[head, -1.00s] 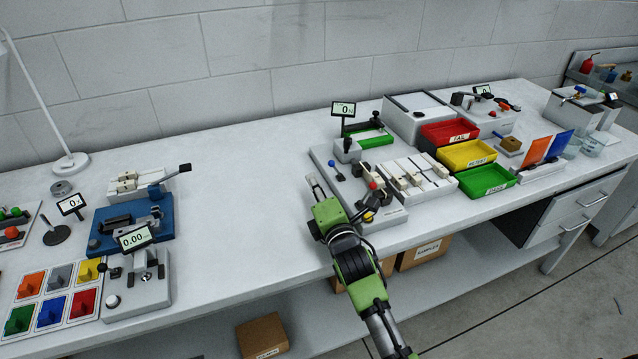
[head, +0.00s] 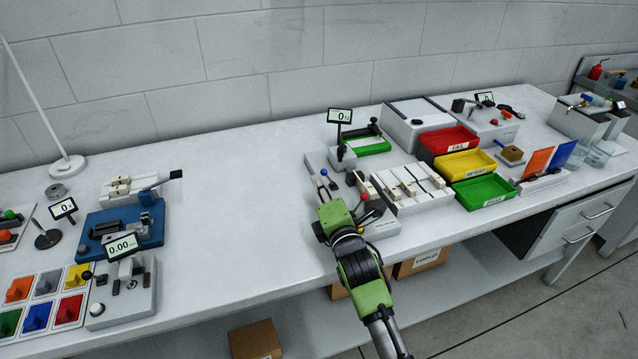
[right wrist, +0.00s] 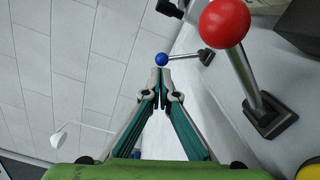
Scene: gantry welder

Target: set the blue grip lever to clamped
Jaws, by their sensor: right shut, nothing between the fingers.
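The blue grip lever (head: 324,173) is a short metal rod with a blue ball, on the grey test fixture (head: 318,157) at the middle of the bench. In the right wrist view its blue ball (right wrist: 161,59) is at the upper middle, with the rod running right to a dark base. My right gripper (head: 321,187) is shut and empty, its tips right by the ball. In the right wrist view the tips (right wrist: 160,76) meet just below the ball; I cannot tell whether they touch it. My left gripper is out of view.
A red-ball lever (head: 364,197) stands close to the right of my gripper; its ball looms large in the right wrist view (right wrist: 225,23). A display (head: 340,116) is behind. White slotted blocks (head: 408,187) are to the right. The bench left of the fixture is clear.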

